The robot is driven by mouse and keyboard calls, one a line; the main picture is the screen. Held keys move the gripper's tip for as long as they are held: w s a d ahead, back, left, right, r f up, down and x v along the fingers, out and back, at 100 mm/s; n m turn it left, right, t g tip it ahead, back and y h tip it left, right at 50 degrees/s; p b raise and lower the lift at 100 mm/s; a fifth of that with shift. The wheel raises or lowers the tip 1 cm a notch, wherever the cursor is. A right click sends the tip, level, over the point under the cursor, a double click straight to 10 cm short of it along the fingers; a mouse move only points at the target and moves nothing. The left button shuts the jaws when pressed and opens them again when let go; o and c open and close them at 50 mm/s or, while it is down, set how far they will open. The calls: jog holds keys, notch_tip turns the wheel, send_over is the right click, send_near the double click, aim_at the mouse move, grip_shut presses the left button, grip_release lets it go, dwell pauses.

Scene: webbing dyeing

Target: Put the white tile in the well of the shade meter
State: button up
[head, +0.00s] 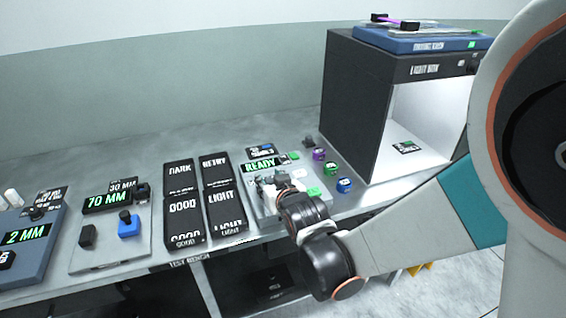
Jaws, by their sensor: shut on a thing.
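My gripper (270,184) is low over the shade meter, reaching in from the right. It is small in the view, and my wrist covers part of it and of the meter. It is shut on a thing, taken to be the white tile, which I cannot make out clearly. The well is hidden by my gripper, so I cannot tell whether the tile is above it or in it.
Dark bins (184,220) labelled DARK, RETRY, GOOD and LIGHT stand left of the meter. A tall light box (352,95) stands to the right, with small coloured pots (330,168) before it. Gauges (110,240) are at the left. The bench behind is mostly clear.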

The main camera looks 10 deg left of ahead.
jog(key=shift+f+b, duration=0.35)
jog(key=shift+f, duration=1.2)
jog(key=o, duration=1.2)
jog(key=shift+c, duration=0.2)
